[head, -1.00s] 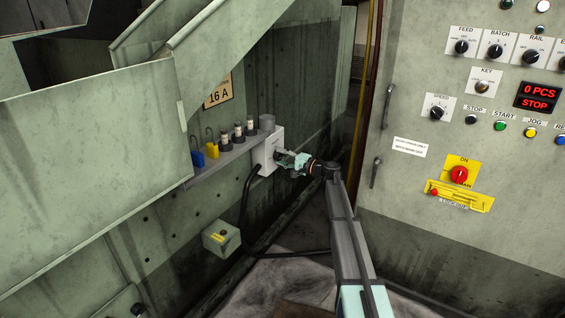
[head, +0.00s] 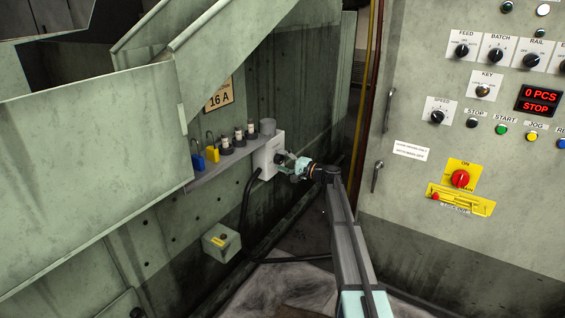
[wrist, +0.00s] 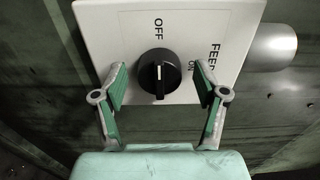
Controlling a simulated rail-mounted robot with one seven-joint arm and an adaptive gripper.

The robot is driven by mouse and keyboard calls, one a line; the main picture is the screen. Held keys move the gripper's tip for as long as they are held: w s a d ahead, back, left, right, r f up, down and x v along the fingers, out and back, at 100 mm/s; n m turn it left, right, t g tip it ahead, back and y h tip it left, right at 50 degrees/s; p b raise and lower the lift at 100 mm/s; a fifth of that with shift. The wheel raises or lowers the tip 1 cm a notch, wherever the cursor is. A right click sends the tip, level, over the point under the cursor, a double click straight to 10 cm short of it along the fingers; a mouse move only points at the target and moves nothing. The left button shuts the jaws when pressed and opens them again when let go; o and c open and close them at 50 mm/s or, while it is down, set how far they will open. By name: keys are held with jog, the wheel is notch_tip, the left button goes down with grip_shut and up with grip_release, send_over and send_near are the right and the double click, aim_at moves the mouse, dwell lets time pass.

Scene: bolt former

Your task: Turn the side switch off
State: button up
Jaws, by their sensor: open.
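The side switch is a white box (head: 268,156) with a black rotary knob on the wall at the end of a small shelf. In the wrist view its white face (wrist: 185,28) has OFF printed above the knob (wrist: 158,76), and ON and FEED to the right. The white line on the knob stands upright in the picture, in line with OFF. My gripper (head: 287,164) is open in front of the box. In the wrist view its fingers (wrist: 160,82) stand on either side of the knob, with gaps and nothing held.
The shelf (head: 211,166) left of the box carries a blue padlock (head: 197,160), a yellow padlock (head: 212,155) and several fuses (head: 238,137). A black cable (head: 245,205) hangs below the box. The control panel (head: 420,185) with a red main switch (head: 460,179) stands to the right.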

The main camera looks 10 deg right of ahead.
jog(key=v, duration=1.2)
